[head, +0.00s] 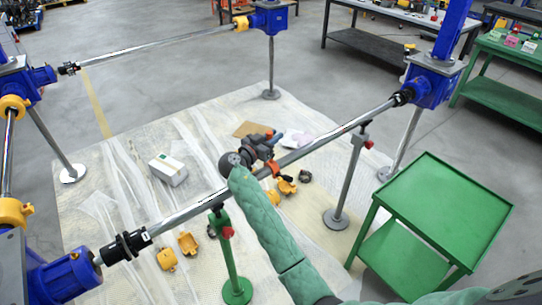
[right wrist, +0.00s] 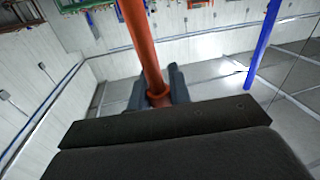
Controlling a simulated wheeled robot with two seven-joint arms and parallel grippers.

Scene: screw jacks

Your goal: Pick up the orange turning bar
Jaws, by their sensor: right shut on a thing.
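My right gripper (head: 265,150) is at the end of the green-sleeved arm, over the long metal shaft near the middle of the head view. In the right wrist view the orange turning bar (right wrist: 146,45) runs down from the top edge, and its collared lower end sits between the grey fingers (right wrist: 160,95). The gripper is shut on it. In the head view only small orange-red parts of the bar (head: 273,168) show beside the gripper; the rest is hard to make out. My left gripper is not in view.
Blue screw jacks (head: 432,82) stand at the corners, linked by shafts (head: 330,140). A grey stand (head: 349,180) and a green stand (head: 231,262) stand under the near shaft. A green cart (head: 440,210) is at right. Yellow shells (head: 187,243) and a white box (head: 168,169) lie on the sheeting.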

